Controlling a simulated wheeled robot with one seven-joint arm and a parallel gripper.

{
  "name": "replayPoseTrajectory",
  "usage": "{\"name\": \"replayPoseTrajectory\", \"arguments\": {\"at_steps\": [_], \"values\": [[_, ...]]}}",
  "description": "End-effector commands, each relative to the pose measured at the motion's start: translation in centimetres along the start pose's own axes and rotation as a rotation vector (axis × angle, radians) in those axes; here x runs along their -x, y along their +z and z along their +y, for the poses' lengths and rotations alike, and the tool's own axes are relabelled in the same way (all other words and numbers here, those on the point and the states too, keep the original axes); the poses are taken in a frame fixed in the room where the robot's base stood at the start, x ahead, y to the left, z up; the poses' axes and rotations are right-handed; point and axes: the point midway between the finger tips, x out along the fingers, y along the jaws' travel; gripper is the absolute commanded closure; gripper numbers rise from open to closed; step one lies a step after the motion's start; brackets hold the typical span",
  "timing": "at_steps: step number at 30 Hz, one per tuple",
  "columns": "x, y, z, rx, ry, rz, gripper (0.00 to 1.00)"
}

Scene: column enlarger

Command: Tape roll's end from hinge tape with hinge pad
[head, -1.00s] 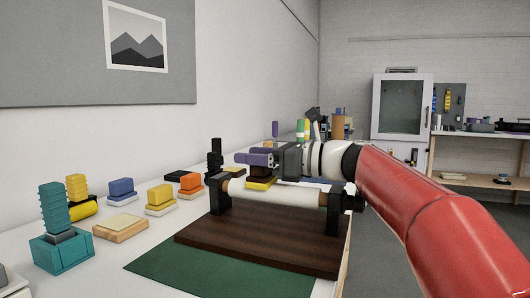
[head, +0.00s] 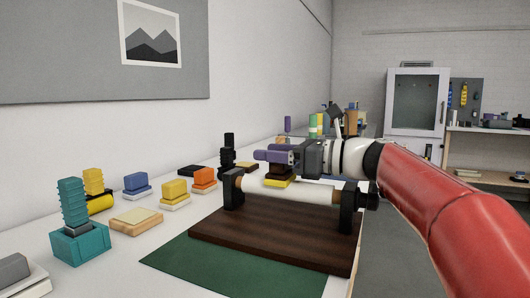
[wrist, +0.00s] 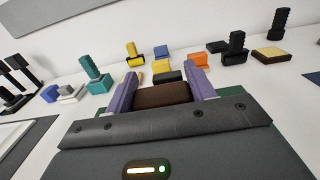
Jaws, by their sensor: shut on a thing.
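My gripper (head: 280,157) has purple fingers shut on a brown block with a yellow base (head: 278,182), probably the hinge pad. In the wrist view the brown block (wrist: 163,94) sits between the two fingers. The yellow base is at the upper left part of a white roll (head: 312,193); I cannot tell whether it touches. The roll lies across black end supports on a dark wooden board (head: 270,238). The roll's end and any tape on it cannot be made out. A wooden block with a cream top (head: 136,219) lies on the white table; I cannot tell whether it is the hinge tape.
Blue (head: 136,182), yellow (head: 174,190) and orange (head: 204,177) blocks on pale bases stand left of the board. A teal holder (head: 79,240) with a ribbed post is at front left. A black upright tool (head: 229,150) stands behind the roll. A green mat (head: 220,268) lies in front.

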Motion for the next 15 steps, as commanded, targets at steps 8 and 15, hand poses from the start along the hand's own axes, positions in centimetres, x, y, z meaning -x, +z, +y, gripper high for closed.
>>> {"name": "replayPoseTrajectory", "arguments": {"at_steps": [8, 15], "values": [[1.32, 0.00, 0.00, 0.000, -0.001, 0.000, 0.79], [1.30, 0.00, -0.01, 0.000, -0.001, 0.000, 0.79]]}}
